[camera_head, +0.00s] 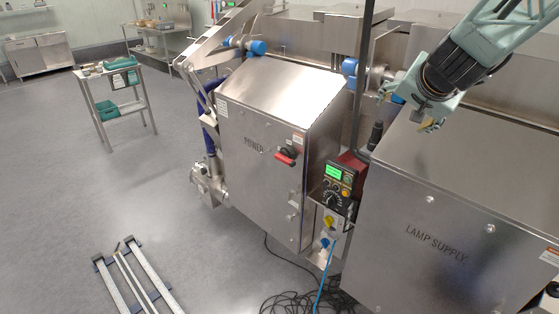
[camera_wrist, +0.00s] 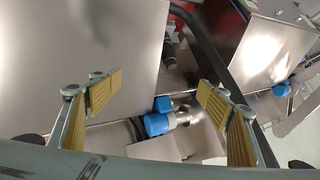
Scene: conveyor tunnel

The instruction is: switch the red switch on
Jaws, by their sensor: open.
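The red switch (camera_head: 285,155) is a red rotary handle on the front of the steel cabinet marked POWER (camera_head: 262,185), in the head view. My gripper (camera_head: 430,122) is at the upper right in the head view, above the cabinet marked LAMP SUPPLY, well to the right of the switch and apart from it. In the wrist view my gripper (camera_wrist: 160,105) has its two yellow-padded fingers wide apart, with nothing between the pads. I cannot make out the switch in the wrist view.
The LAMP SUPPLY cabinet (camera_head: 440,230) stands at the right. Blue-capped fittings (camera_wrist: 157,124) lie below the gripper. Open floor (camera_head: 120,190) is at the left.

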